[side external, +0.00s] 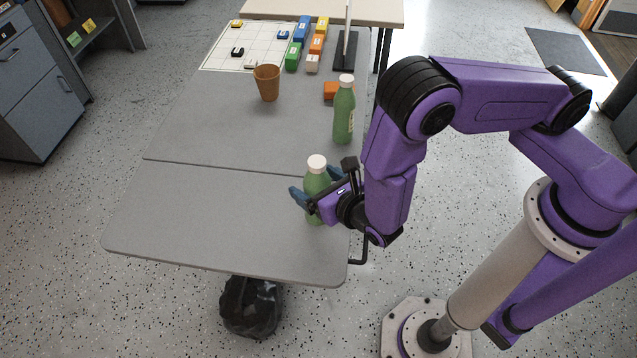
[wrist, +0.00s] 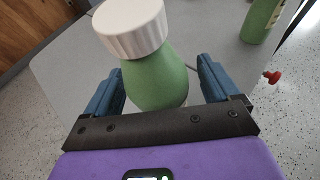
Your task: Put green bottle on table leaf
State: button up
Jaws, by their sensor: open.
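A green bottle (side external: 316,181) with a white cap stands upright on the near grey table leaf (side external: 200,225). My gripper (side external: 306,200) is open around this bottle, low on its body. In the wrist view the bottle (wrist: 155,82) stands between the two blue fingers of my gripper (wrist: 158,88), with a gap visible on the right side. A second green bottle (side external: 344,112) with a white cap stands upright on the main tabletop, beyond the seam. Part of it also shows at the top right of the wrist view (wrist: 262,18).
On the main tabletop (side external: 200,130) are a brown cup (side external: 267,83), an orange block (side external: 331,91), several coloured blocks (side external: 300,42), a white grid sheet (side external: 262,45) and an upright stand (side external: 346,50). The leaf's left part is clear. A black bag (side external: 250,305) is below.

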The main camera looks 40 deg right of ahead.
jog(key=shift+r, duration=0.1)
jog(key=shift+s+r, duration=0.15)
jog(key=shift+s, duration=0.2)
jog(key=v, duration=1.1)
jog(key=d+r+m+g+h, duration=0.65)
jog(key=d+r+m, duration=0.25)
jog(key=d+m, duration=0.45)
jog(key=s+d+r+m+g+y, duration=0.6)
jog(key=s+r+m+g+y, duration=0.1)
jog(key=s+m, duration=0.3)
jog(key=shift+s+r, duration=0.2)
jog(key=shift+r, duration=0.15)
